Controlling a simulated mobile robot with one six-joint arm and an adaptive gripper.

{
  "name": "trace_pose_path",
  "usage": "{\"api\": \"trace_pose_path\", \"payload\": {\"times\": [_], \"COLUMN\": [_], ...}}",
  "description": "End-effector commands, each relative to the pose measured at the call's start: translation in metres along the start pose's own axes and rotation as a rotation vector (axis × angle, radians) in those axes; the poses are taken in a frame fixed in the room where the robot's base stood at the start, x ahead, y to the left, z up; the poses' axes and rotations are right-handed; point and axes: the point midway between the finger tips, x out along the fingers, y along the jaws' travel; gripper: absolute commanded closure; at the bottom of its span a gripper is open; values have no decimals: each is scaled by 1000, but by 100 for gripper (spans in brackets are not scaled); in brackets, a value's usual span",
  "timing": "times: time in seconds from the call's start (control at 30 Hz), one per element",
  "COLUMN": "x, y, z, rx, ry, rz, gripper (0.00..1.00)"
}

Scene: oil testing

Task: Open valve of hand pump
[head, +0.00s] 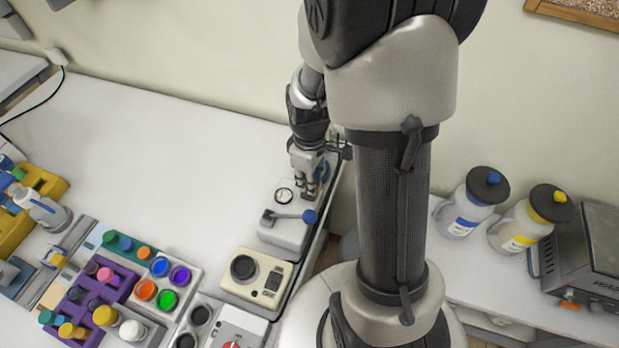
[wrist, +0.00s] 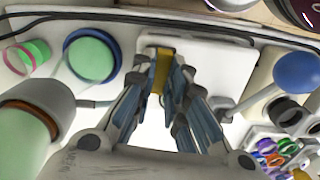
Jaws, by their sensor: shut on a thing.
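The hand pump (head: 284,234) is a light grey block near the right edge of the white table, with a round gauge on top. Its lever ends in a blue ball knob (head: 309,216); the knob (wrist: 297,72) is at the right in the wrist view. My gripper (head: 306,194) points down at the far end of the pump. In the wrist view my gripper (wrist: 168,88) is shut on a narrow yellow piece (wrist: 161,70), which looks like the valve. The fingers hide part of it, so its turn position cannot be told.
A beige device (head: 258,281) with a black dial stands in front of the pump. A purple rack (head: 121,284) with coloured caps is at lower left. A green round part (wrist: 92,55) lies left of the fingers. The table's back middle is clear.

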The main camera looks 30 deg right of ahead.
Motion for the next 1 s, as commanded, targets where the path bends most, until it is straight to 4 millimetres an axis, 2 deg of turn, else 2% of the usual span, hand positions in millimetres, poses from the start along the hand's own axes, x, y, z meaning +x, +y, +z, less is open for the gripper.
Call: {"api": "trace_pose_path", "payload": {"times": [0.3,0.87,0.9,1.0], "x": [0,0,0,0], "y": [0,0,0,0], "z": [0,0,0,0], "rx": [-122,-148,-148,-147], "ry": [0,0,0,0], "rz": [0,1,1,1], "gripper": [100,100,84,77]}}
